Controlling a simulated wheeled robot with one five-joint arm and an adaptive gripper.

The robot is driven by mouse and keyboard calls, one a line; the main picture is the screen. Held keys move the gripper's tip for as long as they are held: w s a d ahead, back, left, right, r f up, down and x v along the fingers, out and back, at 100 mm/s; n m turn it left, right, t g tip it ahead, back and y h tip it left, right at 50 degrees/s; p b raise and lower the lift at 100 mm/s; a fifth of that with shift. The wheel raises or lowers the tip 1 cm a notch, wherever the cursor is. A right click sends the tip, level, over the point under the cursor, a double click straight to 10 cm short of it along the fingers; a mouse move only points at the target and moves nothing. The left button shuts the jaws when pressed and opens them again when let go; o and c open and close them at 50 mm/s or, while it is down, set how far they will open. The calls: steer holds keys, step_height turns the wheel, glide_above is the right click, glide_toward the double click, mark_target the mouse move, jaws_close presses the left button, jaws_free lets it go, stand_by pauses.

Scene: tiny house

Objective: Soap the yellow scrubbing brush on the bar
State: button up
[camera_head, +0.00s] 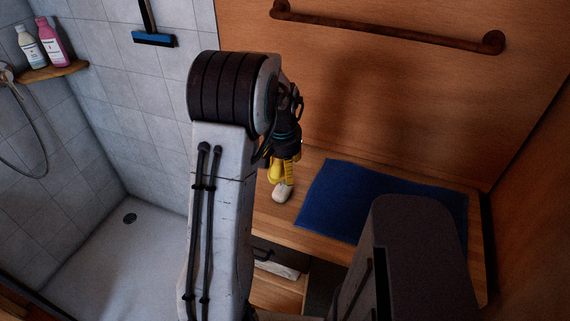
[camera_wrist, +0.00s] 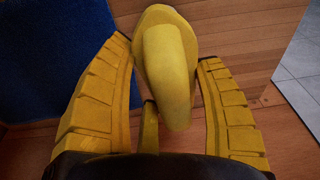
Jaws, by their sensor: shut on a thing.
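My gripper (camera_head: 281,172) points down over the wooden bench (camera_head: 262,222). Its ribbed yellow fingers also show in the wrist view (camera_wrist: 164,55), one on each side of the yellow scrubbing brush (camera_wrist: 170,75). The gripper is shut on the brush, whose smooth rounded back faces the wrist camera. Its underside is hidden. In the head view, a small pale rounded thing (camera_head: 282,193) shows just below the yellow parts. I cannot tell whether it is the soap bar or part of the brush, nor whether it touches the bench.
A dark blue mat (camera_head: 335,200) lies on the bench to the right of my gripper. A wooden wall with a rail (camera_head: 390,30) stands behind.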

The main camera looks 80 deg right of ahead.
mark_target(287, 187)
steer(key=shift+s+d, duration=0.2)
steer(key=shift+s, duration=0.05)
steer(key=shift+w+d, duration=0.2)
steer(key=shift+d, duration=0.2)
steer(key=shift+s+f+b, duration=0.1)
steer(key=shift+f+b, duration=1.6)
steer(key=shift+f, duration=1.25)
steer(key=shift+a+f+b, duration=0.1)
steer(key=shift+f+b, duration=0.45)
stand_by(0.3)
steer(key=shift+r+p, duration=2.55)
steer(key=shift+r, duration=1.05)
